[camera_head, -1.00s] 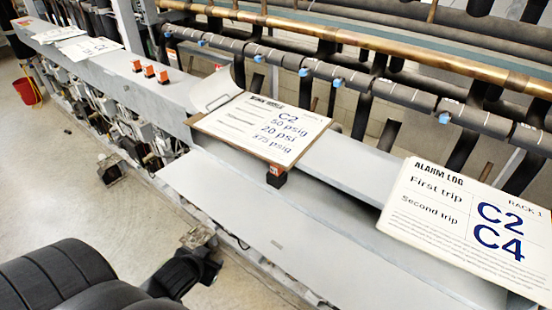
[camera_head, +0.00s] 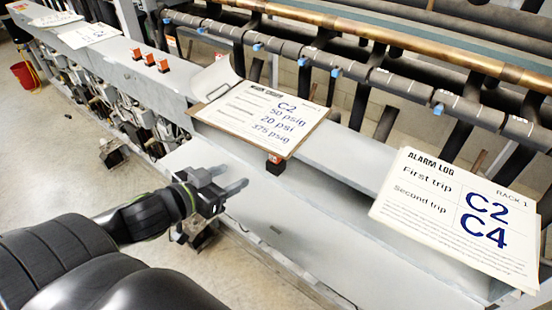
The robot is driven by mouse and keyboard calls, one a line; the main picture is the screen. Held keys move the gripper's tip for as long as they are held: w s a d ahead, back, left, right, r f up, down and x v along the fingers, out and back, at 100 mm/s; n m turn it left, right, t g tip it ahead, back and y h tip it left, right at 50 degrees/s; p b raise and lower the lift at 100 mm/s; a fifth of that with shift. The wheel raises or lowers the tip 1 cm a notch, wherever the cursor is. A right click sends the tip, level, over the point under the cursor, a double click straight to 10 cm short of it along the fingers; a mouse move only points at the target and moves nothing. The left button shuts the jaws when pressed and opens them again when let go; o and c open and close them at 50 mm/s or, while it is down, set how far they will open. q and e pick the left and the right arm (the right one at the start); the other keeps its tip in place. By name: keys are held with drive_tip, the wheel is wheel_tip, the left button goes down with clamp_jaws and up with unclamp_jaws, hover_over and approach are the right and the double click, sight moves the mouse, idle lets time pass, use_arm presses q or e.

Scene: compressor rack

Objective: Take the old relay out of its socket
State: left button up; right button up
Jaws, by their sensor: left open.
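A small relay with an orange top and black base (camera_head: 275,164) sits at the grey ledge, just below the front edge of the C2 clipboard (camera_head: 262,117). The clipboard partly covers it, and I cannot see whether it sits in a socket. Three more orange-topped blocks (camera_head: 150,60) stand in a row on the grey housing further back left. My left gripper (camera_head: 232,178) is open and empty above the grey shelf, left of the relay by the clipboard and apart from it. My right gripper is not in view.
An alarm log board (camera_head: 465,215) lies tilted at the right. Copper and dark pipes (camera_head: 400,52) run behind the ledge. White sheets (camera_head: 88,35) lie at the far left. A red bucket (camera_head: 22,75) stands on the floor.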

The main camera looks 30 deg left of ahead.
use_arm(q)
drive_tip(key=b, duration=0.7)
approach(273, 157)
drive_tip(key=shift+s+a+f, duration=0.1)
drive_tip(key=shift+s+f, duration=0.1)
drive_tip(key=shift+f, duration=0.05)
drive_tip(key=shift+w+b, duration=0.35)
drive_tip(key=shift+b, duration=0.05)
drive_tip(key=shift+x, duration=2.2)
drive_tip(key=shift+p+x, duration=0.4)
drive_tip(key=shift+x, duration=2.25)
drive_tip(key=c, duration=1)
drive_tip(key=shift+c, duration=0.3)
drive_tip(key=shift+r, duration=0.15)
